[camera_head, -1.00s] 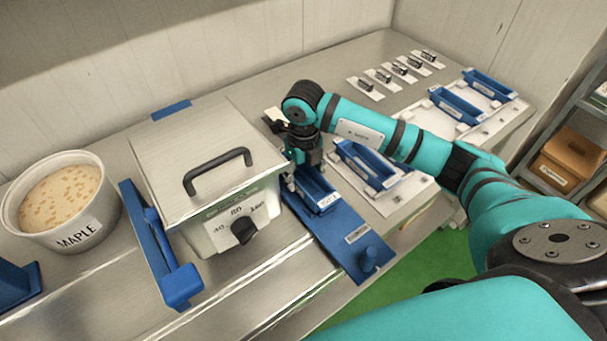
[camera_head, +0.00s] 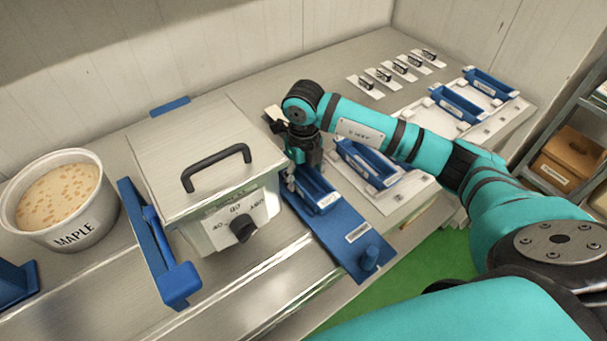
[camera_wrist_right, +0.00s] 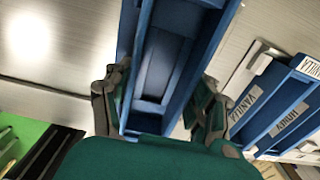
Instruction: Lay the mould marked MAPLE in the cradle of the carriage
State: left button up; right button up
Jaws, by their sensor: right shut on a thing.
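My right gripper (camera_head: 303,176) is shut on a blue trough-shaped mould (camera_head: 322,199). The mould sits low at the blue carriage (camera_head: 345,232), a flat plate with a round knob at its front end. I cannot tell whether the mould rests fully in the cradle, as the gripper hides its far end. Its white end label is too small to read. In the right wrist view the same mould (camera_wrist_right: 165,65) lies between the two fingers (camera_wrist_right: 158,100). My left gripper is not in view.
A lidded metal box with a dial (camera_head: 205,165) stands close left of the carriage. A MAPLE tub (camera_head: 82,236) is at the far left. Other blue moulds (camera_head: 368,165) sit on white stands to the right; one reads VANILLA (camera_wrist_right: 243,107) in the wrist view. Small tags line the back.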

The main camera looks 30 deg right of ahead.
jog(key=shift+f, duration=0.15)
jog(key=o, duration=1.8)
jog(key=shift+o, duration=0.2)
notch_tip(320, 180, up, 8)
jog(key=p, duration=0.4)
jog(key=shift+p, duration=0.35)
